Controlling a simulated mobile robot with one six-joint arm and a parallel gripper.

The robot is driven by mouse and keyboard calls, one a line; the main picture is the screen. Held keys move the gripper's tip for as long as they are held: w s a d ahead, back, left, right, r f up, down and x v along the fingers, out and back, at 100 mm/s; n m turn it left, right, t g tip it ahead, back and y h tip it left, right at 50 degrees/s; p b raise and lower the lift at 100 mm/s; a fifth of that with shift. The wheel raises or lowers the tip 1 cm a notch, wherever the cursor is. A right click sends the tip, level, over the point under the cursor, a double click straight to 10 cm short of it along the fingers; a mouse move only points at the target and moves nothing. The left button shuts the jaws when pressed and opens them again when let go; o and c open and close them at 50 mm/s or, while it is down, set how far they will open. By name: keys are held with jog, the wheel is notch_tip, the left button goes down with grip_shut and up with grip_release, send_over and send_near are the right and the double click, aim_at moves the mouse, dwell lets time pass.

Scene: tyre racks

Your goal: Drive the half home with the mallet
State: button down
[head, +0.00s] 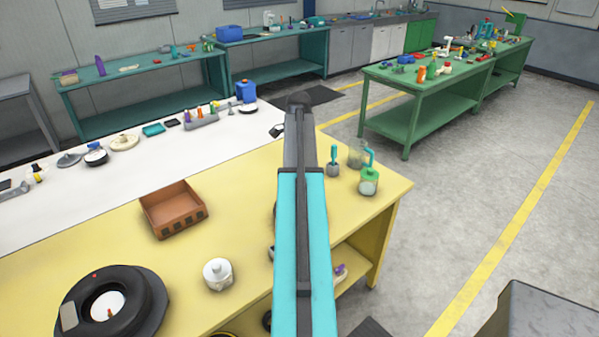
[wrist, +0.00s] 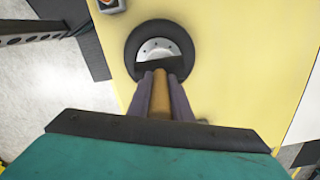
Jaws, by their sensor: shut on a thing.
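In the wrist view my gripper (wrist: 161,82) is shut on a brown handle (wrist: 161,103), which I take to be the mallet's. A dark shape (wrist: 153,65) at the handle's far end, likely the mallet head, covers the lower part of a silver disc with small holes (wrist: 157,47). That disc, likely the half, sits inside a black tyre ring (wrist: 190,42) on the yellow bench. I cannot tell whether the mallet touches the disc or how deep the disc sits. In the head view my arm hides the gripper and mallet.
The yellow bench (head: 110,235) holds a brown open tray (head: 173,209), a white jar (head: 218,273), a black round item with a pale centre (head: 112,303) and a green-topped bottle (head: 369,178). A white bench (head: 60,205) adjoins it. Open floor lies right.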

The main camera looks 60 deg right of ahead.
jog(key=shift+a+f, duration=0.1)
jog(key=shift+f, duration=0.4)
dwell(2.6)
jog(key=shift+r, duration=0.15)
jog(key=shift+r+p, duration=1.95)
jog(key=shift+r, duration=1.55)
